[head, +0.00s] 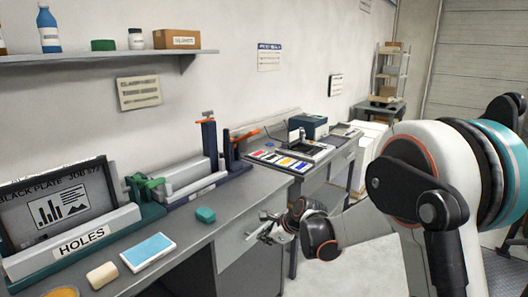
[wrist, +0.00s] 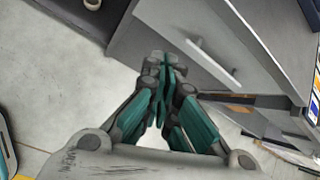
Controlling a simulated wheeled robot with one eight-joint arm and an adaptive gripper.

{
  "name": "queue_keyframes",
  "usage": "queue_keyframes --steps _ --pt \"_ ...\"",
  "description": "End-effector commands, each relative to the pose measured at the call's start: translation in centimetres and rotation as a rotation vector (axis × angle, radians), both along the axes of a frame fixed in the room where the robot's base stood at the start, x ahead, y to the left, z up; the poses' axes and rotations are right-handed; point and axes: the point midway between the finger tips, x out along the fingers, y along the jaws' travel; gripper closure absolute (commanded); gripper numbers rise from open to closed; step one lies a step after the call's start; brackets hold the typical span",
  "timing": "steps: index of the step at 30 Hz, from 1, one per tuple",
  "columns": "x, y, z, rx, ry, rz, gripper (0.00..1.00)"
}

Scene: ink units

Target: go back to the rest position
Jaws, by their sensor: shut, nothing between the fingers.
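My gripper (head: 272,232) is shut and empty. In the head view it hangs in front of the workbench, beside the drawer front and a little below the bench top. My arm reaches to it from the right side of the picture. In the wrist view the gripper's teal and grey fingers (wrist: 160,72) meet near the middle. A grey drawer front (wrist: 200,60) with a pale handle shows behind and to the right of them, with bare floor to the left.
The workbench (head: 190,240) carries a teal block (head: 205,215), a white-framed blue pad (head: 148,251), a cream block (head: 102,276) and a holder marked HOLES (head: 80,240). A second bench with colored cards (head: 282,161) stands further back. Pale floor (head: 345,265) lies clear right of the bench.

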Motion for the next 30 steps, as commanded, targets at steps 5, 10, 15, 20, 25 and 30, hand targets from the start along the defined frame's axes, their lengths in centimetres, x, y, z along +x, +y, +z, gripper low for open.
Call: queue_keyframes --steps 5,10,15,20,25,30 --pt "-3.7 -3.0 5.2 -0.168 -0.114 0.149 1.0" --pt "-7.7 -5.6 9.1 -0.336 -0.213 0.303 1.0" --pt "-12.2 -8.3 12.2 -0.503 -0.298 0.463 1.0" --pt "-16.7 -10.6 14.3 -0.66 -0.367 0.619 1.0" --pt "-21.7 -12.9 15.6 -0.826 -0.426 0.791 1.0" --pt "-26.7 -15.1 16.0 -0.989 -0.472 0.974 1.0"
